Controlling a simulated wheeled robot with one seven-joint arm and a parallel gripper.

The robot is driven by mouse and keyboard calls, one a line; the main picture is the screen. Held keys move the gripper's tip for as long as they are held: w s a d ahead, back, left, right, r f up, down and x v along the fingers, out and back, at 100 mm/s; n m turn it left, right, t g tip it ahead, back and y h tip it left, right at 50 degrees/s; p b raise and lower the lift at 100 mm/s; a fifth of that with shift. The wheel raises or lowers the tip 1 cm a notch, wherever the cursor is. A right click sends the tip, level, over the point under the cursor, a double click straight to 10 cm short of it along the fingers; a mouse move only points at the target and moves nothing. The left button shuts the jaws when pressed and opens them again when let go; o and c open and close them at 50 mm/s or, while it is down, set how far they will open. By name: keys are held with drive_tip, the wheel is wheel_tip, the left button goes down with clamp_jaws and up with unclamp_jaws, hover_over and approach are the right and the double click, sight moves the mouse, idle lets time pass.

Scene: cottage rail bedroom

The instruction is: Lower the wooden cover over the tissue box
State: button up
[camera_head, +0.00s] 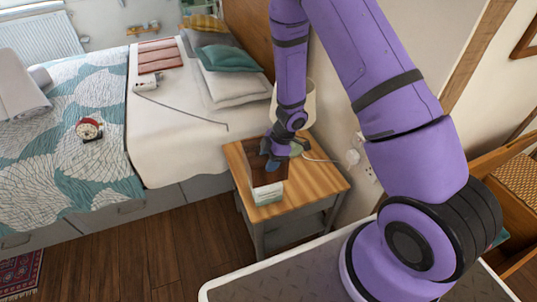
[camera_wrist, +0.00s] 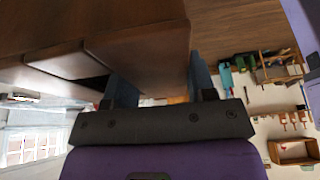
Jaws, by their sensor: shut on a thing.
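The brown wooden cover (camera_head: 254,155) is above the nightstand in the head view, and its dark wood fills much of the upper left of the wrist view (camera_wrist: 135,50). My gripper (camera_head: 274,158) is shut on the cover; its blue fingers show at the wood in the wrist view (camera_wrist: 160,88). The tissue box (camera_head: 267,194), white and green, stands on the nightstand, and its lower front shows below the cover. The rest of the box is hidden, and I cannot tell how far the cover is around it.
The wooden nightstand (camera_head: 317,180) has bare top to the right of the box. A lamp (camera_head: 308,100) and a white cable (camera_head: 318,159) are behind my gripper. The bed (camera_head: 165,135) is close on the left; a wall is at the right.

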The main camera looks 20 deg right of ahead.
drive_tip(key=shift+f, duration=1.7)
hover_over(266, 188)
drive_tip(key=d, duration=0.1)
drive_tip(key=shift+d+f, duration=0.1)
drive_tip(key=shift+f, duration=3.35)
idle(1.2)
drive_tip(key=shift+s+f, duration=0.1)
drive_tip(key=shift+f, duration=0.5)
drive_tip(key=shift+s+d+f, duration=0.15)
drive_tip(key=shift+s, duration=0.1)
drive_tip(key=shift+w+f, duration=0.1)
drive_tip(key=o, duration=1.1)
drive_tip(key=shift+w, duration=0.1)
drive_tip(key=shift+c, duration=0.2)
